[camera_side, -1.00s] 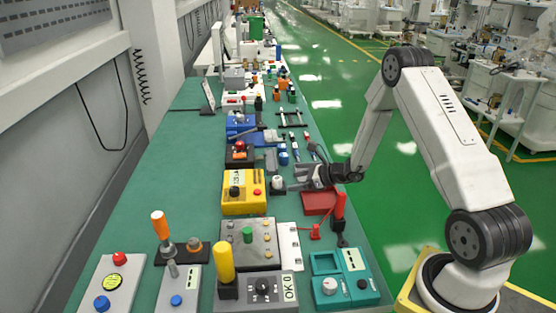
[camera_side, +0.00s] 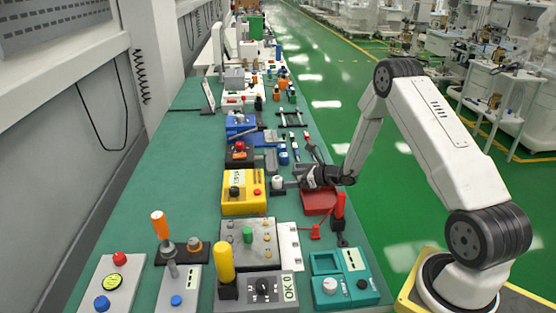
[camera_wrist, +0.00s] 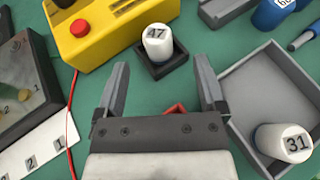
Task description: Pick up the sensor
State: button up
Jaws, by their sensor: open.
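Two white cylinders could be the sensor; I cannot tell which one. In the wrist view, one marked 47 (camera_wrist: 158,46) stands upright in a dark square holder (camera_wrist: 177,68), just beyond my fingertips. The other, marked 31 (camera_wrist: 284,145), stands in a grey tray (camera_wrist: 236,110) at the right. My gripper (camera_wrist: 161,68) is open and empty, with the fingers well apart. In the side view, my gripper (camera_side: 306,183) is above the bench, just right of the 47 cylinder (camera_side: 277,182). The 31 cylinder is not clear there.
A yellow box with a red button (camera_side: 243,191) stands left of the 47 cylinder. A red box (camera_side: 318,204) lies close by my gripper. A metal box (camera_side: 249,243) and white numbered plate (camera_wrist: 45,152) are nearby. A red cable (camera_wrist: 70,120) runs along the bench.

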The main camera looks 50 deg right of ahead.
aim_at(281, 179)
jog(key=shift+x, duration=2.55)
jog(key=shift+a, duration=0.15)
jog(key=shift+r, duration=0.1)
grip_shut()
